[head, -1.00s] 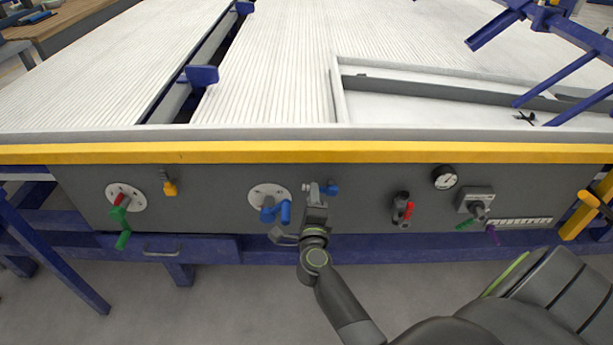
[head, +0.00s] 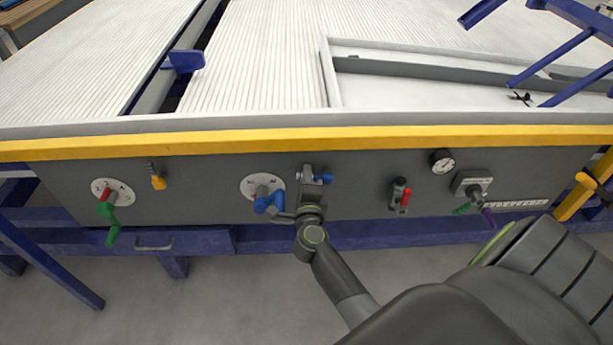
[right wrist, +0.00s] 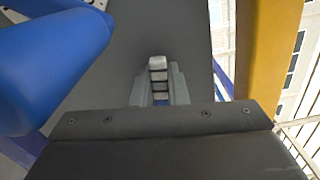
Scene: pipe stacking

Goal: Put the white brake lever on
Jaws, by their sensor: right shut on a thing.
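The brake lever (head: 308,171) is a small pale piece beside a blue knob (head: 325,178) on the dark grey front panel. My right gripper (head: 310,186) is directly in front of it, below the yellow edge. In the right wrist view, my right gripper (right wrist: 157,88) has its fingers closed around a narrow pale piece, the lever's tip (right wrist: 157,62), with a little blue showing between the fingers. The lever's base is mostly hidden by the gripper. My left gripper is not in view.
A round white plate with a blue handle (head: 264,202) is close to the left of the gripper; a large blue handle (right wrist: 45,65) fills the wrist view's left. A red-handled valve (head: 400,196) and a gauge (head: 442,161) are to the right. The yellow rail (head: 220,143) runs above.

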